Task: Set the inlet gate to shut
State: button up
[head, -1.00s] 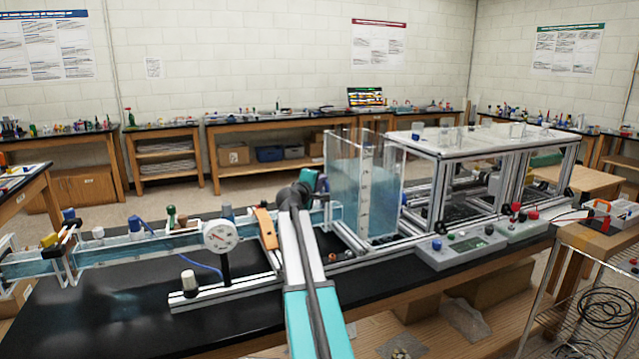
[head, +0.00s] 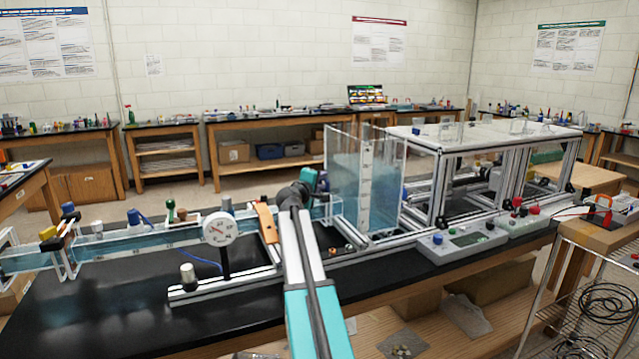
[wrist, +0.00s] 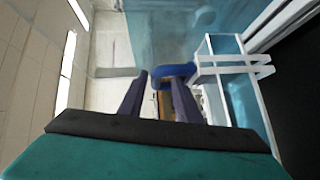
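The inlet gate cannot be picked out for sure. A clear water tank (head: 345,185) stands on the bench where the glass channel (head: 130,243) meets it. My arm reaches to the tank's near left side, and its own links hide my gripper in the head view. In the wrist view, my gripper (wrist: 158,78) has its two dark fingers apart with a gap between them. A rounded blue piece (wrist: 175,70) lies at the fingertips, overlapping the right one. Whether it touches the fingers or belongs to the gate is unclear. The tank's blue water shows behind it.
A round dial gauge (head: 220,230) and an orange-brown upright piece (head: 266,222) stand just left of my arm. White framing (wrist: 235,72) is close on the right in the wrist view. A control box (head: 462,243) sits at the bench's right front. The black bench top (head: 110,300) is clear at front left.

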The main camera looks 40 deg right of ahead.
jog(key=shift+a, duration=0.1)
jog(key=b+v, duration=0.2)
jog(key=v, duration=1.1)
jog(key=shift+s+a, duration=0.2)
jog(key=shift+a, duration=0.1)
dwell(0.4)
